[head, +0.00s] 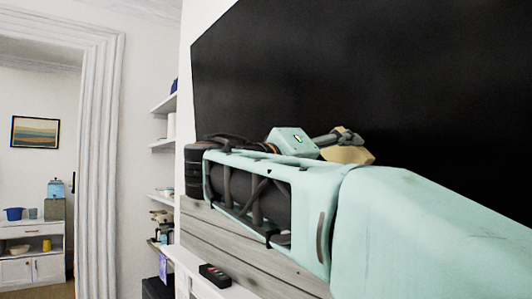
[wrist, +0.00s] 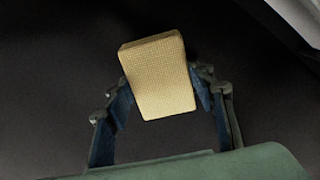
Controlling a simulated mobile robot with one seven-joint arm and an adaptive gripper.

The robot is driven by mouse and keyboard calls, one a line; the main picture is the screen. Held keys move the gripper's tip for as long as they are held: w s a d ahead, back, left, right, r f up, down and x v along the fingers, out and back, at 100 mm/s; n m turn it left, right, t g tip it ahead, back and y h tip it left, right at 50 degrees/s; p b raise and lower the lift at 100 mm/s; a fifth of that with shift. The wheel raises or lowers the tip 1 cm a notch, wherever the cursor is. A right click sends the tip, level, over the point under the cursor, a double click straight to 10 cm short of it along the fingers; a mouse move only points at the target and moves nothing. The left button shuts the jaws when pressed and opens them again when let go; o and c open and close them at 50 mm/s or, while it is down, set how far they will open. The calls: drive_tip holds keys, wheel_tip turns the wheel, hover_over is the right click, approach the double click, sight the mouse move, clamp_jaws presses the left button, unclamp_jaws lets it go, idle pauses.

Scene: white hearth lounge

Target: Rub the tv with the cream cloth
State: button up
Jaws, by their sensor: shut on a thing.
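The tv (head: 400,75) is a large black panel filling the upper right of the head view. It also fills most of the wrist view as a dark surface (wrist: 50,90). My gripper (head: 345,140) is in front of the tv's lower part, and my arm covers some of the screen. In the wrist view my gripper (wrist: 162,95) is shut on the cream cloth (wrist: 160,75), a folded, woven block between the two fingers. The cloth also shows at the gripper's end in the head view (head: 347,155). I cannot tell whether it touches the screen.
Below the tv are grey boards (head: 235,235) and a white mantel (head: 195,265) with a small black object (head: 214,275) on it. White shelves (head: 163,144) with small items are left of the tv. A doorway at far left opens to a room with a white cabinet (head: 30,270).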

sight(384, 138)
drive_tip(key=shift+w+a+r+p, duration=1.5)
drive_tip(key=shift+w+p, duration=0.3)
drive_tip(key=shift+w, duration=0.4)
drive_tip(key=shift+s+d+f+b, duration=0.1)
drive_tip(key=shift+s+d+b, duration=0.75)
drive_tip(key=shift+s+b, duration=0.35)
drive_tip(key=shift+s+d+f+b, duration=0.1)
drive_tip(key=shift+s+d+b, duration=0.7)
drive_tip(key=shift+s+b, duration=0.4)
drive_tip(key=shift+s+d+f+b, duration=0.1)
drive_tip(key=shift+s+d+b, duration=0.8)
drive_tip(key=shift+s, duration=0.5)
drive_tip(key=shift+s+d+r+b, duration=0.1)
drive_tip(key=shift+s+d+b, duration=0.2)
drive_tip(key=shift+s, duration=0.3)
drive_tip(key=shift+s+d+b, duration=0.4)
drive_tip(key=shift+s+b, duration=0.05)
drive_tip(key=shift+s, duration=0.2)
drive_tip(key=shift+s+d+b, duration=0.4)
drive_tip(key=shift+s, duration=0.2)
drive_tip(key=shift+s+d, duration=0.1)
drive_tip(key=shift+d, duration=0.1)
drive_tip(key=shift+w+a+r, duration=0.1)
drive_tip(key=shift+w+a, duration=0.2)
drive_tip(key=shift+w, duration=0.05)
drive_tip(key=w+a+p, duration=0.5)
drive_tip(key=w+a, duration=0.2)
drive_tip(key=w, duration=0.3)
drive_tip(key=shift+w+p, duration=0.4)
drive_tip(key=shift+a, duration=0.15)
